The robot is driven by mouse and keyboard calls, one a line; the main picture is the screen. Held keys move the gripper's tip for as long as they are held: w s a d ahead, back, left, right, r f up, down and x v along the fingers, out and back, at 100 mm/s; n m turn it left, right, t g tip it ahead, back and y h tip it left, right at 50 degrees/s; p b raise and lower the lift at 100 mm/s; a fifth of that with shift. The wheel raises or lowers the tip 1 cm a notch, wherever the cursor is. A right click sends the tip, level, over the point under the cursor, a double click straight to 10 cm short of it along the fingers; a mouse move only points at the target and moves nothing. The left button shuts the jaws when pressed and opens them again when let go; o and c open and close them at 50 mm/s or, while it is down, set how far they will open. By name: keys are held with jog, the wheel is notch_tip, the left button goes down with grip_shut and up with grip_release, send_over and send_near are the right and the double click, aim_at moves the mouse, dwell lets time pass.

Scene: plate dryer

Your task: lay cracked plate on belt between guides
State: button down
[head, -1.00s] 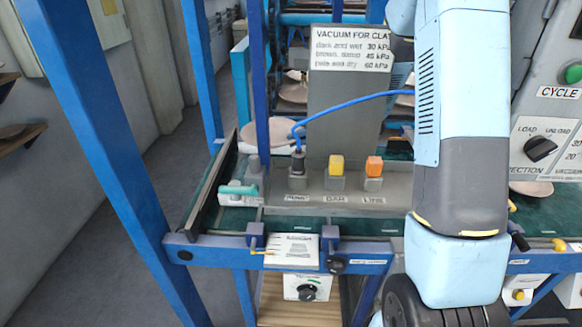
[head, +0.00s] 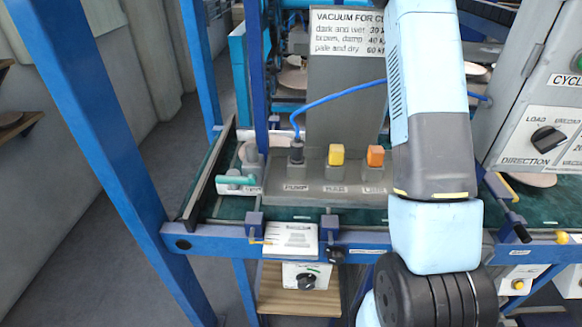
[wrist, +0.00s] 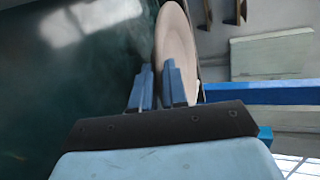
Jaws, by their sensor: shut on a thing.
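In the wrist view a pale pinkish-tan plate (wrist: 176,45) stands nearly edge-on between the blue fingers of my gripper (wrist: 160,78), which are shut on it near its lower rim. No crack can be made out at this angle. The dark green belt (wrist: 60,100) fills the left of the wrist view, and the plate is seen against its edge. In the head view the green belt (head: 350,214) runs behind the front blue rail. My arm covers part of it there, and my gripper and the held plate are hidden. I cannot tell the guides for certain.
A grey control block (head: 325,180) with yellow and orange buttons stands on the left, with a blue hose and a vacuum sign (head: 346,32). Another pale plate (head: 534,180) lies at right. A blue post (head: 85,130) and a CYCLE panel (head: 540,120) flank the space.

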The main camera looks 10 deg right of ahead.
jog(key=shift+f, duration=1.5)
jog(key=c, duration=1.4)
grip_release()
